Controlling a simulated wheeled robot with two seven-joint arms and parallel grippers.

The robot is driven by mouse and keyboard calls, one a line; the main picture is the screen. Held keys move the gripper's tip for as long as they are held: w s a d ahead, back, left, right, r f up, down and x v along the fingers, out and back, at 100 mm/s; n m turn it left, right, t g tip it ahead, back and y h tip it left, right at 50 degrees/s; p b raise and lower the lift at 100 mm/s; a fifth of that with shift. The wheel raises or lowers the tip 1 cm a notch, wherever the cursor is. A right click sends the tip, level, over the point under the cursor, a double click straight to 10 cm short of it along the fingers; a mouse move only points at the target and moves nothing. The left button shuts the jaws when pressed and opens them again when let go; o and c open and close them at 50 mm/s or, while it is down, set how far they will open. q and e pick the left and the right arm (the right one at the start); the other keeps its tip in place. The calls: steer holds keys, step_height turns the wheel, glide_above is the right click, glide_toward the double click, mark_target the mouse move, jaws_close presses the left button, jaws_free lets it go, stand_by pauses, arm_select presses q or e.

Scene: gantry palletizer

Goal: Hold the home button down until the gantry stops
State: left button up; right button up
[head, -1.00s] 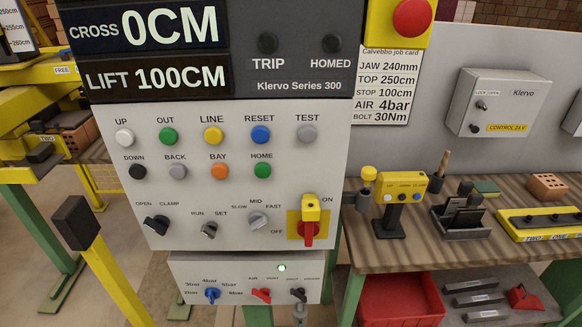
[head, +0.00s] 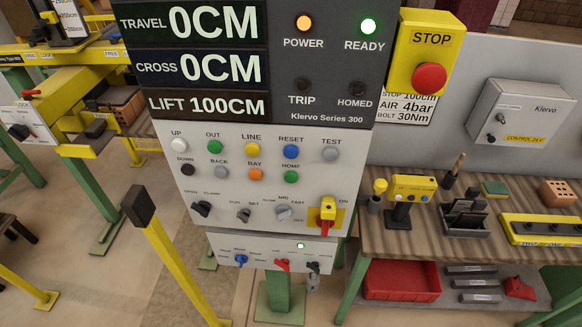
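The green home button (head: 291,177) is in the lower button row of the grey control panel (head: 318,205), right of the orange BAY button (head: 255,174) and below the blue RESET button (head: 291,151). Nothing touches it. The displays read TRAVEL 0CM (head: 222,22), CROSS 0CM (head: 222,67) and LIFT 100CM (head: 207,104). The HOMED lamp (head: 357,88) and the TRIP lamp (head: 302,85) are dark. The orange POWER lamp (head: 304,23) and green READY lamp (head: 368,26) are lit. Neither of my grippers is in view.
A red STOP button (head: 429,76) on a yellow box is at the panel's upper right. A workbench (head: 400,235) with a yellow button box (head: 409,187) stands to the right. A yellow post with a dark block (head: 139,205) stands left of the panel. Yellow machinery is further left.

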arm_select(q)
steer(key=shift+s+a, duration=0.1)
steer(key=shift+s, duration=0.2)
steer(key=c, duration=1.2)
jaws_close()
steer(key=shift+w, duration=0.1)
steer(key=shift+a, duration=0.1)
